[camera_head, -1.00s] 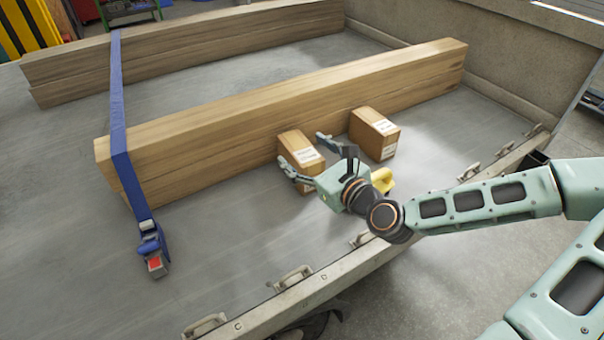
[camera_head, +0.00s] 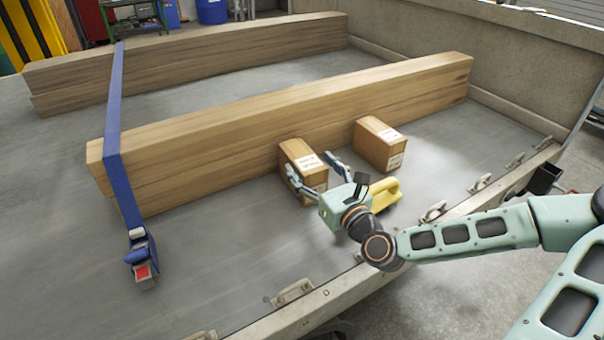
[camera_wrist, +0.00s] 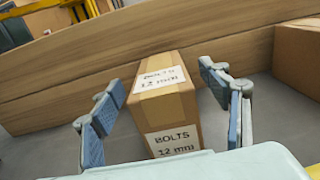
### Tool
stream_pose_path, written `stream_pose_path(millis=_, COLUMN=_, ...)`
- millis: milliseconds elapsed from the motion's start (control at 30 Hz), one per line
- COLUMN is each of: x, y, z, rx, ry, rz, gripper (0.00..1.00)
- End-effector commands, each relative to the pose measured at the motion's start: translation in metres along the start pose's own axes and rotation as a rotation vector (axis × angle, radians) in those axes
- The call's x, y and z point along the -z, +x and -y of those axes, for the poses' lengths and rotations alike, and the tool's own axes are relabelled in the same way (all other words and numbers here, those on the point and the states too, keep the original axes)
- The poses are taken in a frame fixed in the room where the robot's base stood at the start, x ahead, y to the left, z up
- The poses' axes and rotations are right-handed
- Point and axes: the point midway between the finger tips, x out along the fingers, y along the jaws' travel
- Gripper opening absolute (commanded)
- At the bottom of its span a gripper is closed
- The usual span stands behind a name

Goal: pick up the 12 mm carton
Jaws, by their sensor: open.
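The 12 mm carton (camera_head: 302,152) is a brown box with white labels, upright on the trailer bed in front of the near timber stack. In the wrist view, the labels on this carton (camera_wrist: 171,103) read "BOLTS 12 mm". My gripper (camera_head: 310,165) is open at the carton's near side. In the wrist view its two blue-padded fingers (camera_wrist: 168,103) stand left and right of the carton, with a visible gap on each side. The carton's lower part is hidden by my gripper in both views.
A second brown carton (camera_head: 379,145) stands to the right, close to the timber (camera_head: 230,130). A yellow object (camera_head: 386,195) shows beside my gripper. A blue strap (camera_head: 122,180) with a buckle crosses the timber at left. The trailer's near edge has several metal handles (camera_head: 293,291).

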Motion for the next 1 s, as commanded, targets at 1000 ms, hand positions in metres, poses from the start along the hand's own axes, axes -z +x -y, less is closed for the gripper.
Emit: stream_pose_path(millis=1000, x=0.0, y=0.049, z=0.0, rx=-0.001, ry=0.0, rz=-0.001, gripper=0.33)
